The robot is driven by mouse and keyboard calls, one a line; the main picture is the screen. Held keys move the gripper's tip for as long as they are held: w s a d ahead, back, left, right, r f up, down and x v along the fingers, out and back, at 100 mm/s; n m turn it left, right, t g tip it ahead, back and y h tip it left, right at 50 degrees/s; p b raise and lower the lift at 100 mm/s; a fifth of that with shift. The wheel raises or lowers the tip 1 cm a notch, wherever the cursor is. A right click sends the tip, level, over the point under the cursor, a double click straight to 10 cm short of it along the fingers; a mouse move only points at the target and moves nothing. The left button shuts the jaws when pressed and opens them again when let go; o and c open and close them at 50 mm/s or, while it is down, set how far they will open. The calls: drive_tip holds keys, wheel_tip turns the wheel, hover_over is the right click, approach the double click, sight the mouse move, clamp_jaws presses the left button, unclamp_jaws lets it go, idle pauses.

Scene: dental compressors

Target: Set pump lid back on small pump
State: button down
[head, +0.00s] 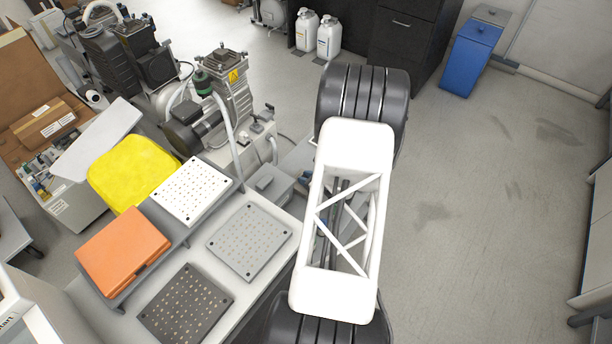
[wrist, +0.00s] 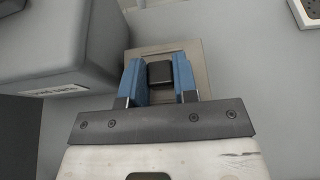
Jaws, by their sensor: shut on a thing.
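In the wrist view, my gripper (wrist: 160,82) has its two blue fingers shut on a black square knob (wrist: 160,73). Under the knob is a flat grey-beige square plate (wrist: 195,50), which looks like the pump lid. I cannot tell whether the plate rests on something or hangs just above it. A rounded grey housing (wrist: 75,45) with a label on its front stands close to the left of the plate. I cannot tell whether it is part of the small pump. In the head view, my arm hides the gripper and the lid.
In the head view, a pump with a yellow warning label (head: 236,80) stands at upper left. Perforated plates, including a grey one (head: 249,240), an orange case (head: 122,250) and a yellow lump (head: 133,168) lie at left. Floor (head: 480,190) at right is clear.

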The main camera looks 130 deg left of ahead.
drive_tip(key=shift+f, duration=0.9)
drive_tip(key=shift+f, duration=0.1)
drive_tip(key=c, duration=0.9)
unclamp_jaws()
drive_tip(key=shift+v, duration=3.75)
drive_tip(key=shift+o, duration=0.5)
